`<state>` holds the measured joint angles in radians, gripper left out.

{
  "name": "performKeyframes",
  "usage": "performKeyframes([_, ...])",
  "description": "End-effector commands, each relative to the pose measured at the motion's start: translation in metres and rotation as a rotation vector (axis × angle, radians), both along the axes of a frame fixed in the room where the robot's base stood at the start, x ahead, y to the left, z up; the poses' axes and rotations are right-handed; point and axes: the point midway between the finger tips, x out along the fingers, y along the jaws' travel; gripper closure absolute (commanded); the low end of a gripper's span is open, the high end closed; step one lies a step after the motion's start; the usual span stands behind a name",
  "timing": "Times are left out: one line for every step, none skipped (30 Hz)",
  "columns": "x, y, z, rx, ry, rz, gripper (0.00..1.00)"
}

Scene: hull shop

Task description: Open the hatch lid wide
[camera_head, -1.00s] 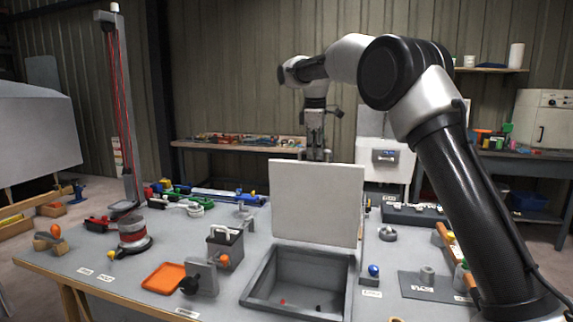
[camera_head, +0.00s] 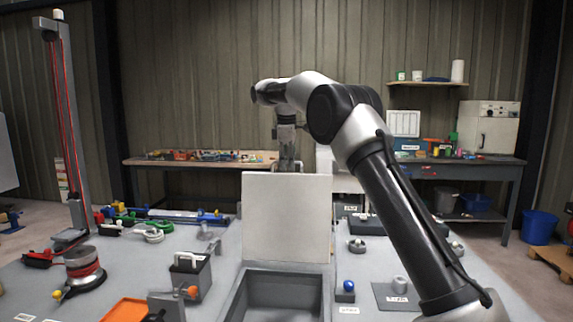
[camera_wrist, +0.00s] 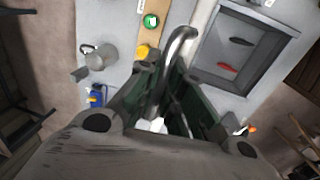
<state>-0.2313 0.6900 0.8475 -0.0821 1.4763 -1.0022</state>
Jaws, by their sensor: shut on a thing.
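The hatch lid (camera_head: 287,217) is a pale grey panel standing roughly upright at the back edge of the hatch opening in the head view. The grey frame of the hatch (camera_head: 236,300) is below it, and its inside shows. In the wrist view the hatch frame (camera_wrist: 262,88) is at the upper right, with a dark and a red piece inside. My gripper (camera_head: 288,166) is behind the lid's top edge, its fingertips hidden there. In the wrist view my gripper (camera_wrist: 172,88) has its green fingers closed around a shiny curved handle (camera_wrist: 181,40). The lid panel cannot be made out there.
A grey box with a handle (camera_head: 189,277), an orange tray (camera_head: 124,309) and a red-wound drum (camera_head: 84,268) stand left of the hatch. A blue-knobbed part (camera_head: 346,290) is close to its right. A tall post (camera_head: 70,130) rises at the left. Benches line the back wall.

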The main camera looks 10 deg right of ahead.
Motion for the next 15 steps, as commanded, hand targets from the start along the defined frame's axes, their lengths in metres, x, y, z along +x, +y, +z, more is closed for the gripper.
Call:
performKeyframes([0.0001,-0.0007,0.0009,0.000,-0.002,-0.003,1.00])
performKeyframes([0.0001,-0.0007,0.0009,0.000,-0.002,-0.003,0.87])
performKeyframes([0.0001,-0.0006,0.0010,0.000,-0.002,-0.003,0.80])
performKeyframes([0.0001,-0.0006,0.0010,0.000,-0.002,-0.002,0.74])
performKeyframes([0.0000,-0.0004,0.0009,0.000,-0.002,-0.002,0.69])
performKeyframes([0.0001,-0.0003,0.0008,0.000,-0.002,-0.002,0.68])
performKeyframes([0.0000,-0.0003,0.0008,0.000,-0.002,-0.002,0.68])
performKeyframes([0.0000,-0.0002,0.0008,0.000,-0.002,-0.002,0.68])
performKeyframes([0.0000,-0.0001,0.0007,0.000,-0.001,-0.001,0.68])
performKeyframes([0.0000,-0.0001,0.0007,0.000,-0.001,-0.001,0.68])
performKeyframes([0.0000,0.0000,0.0007,0.000,-0.001,-0.001,0.68])
performKeyframes([-0.0001,0.0000,0.0007,0.000,-0.001,-0.001,0.68])
performKeyframes([-0.0001,0.0001,0.0008,0.000,-0.001,-0.001,0.68])
performKeyframes([-0.0001,0.0001,0.0011,0.001,-0.001,-0.001,0.68])
performKeyframes([-0.0002,0.0003,0.0026,0.001,-0.001,-0.001,0.68])
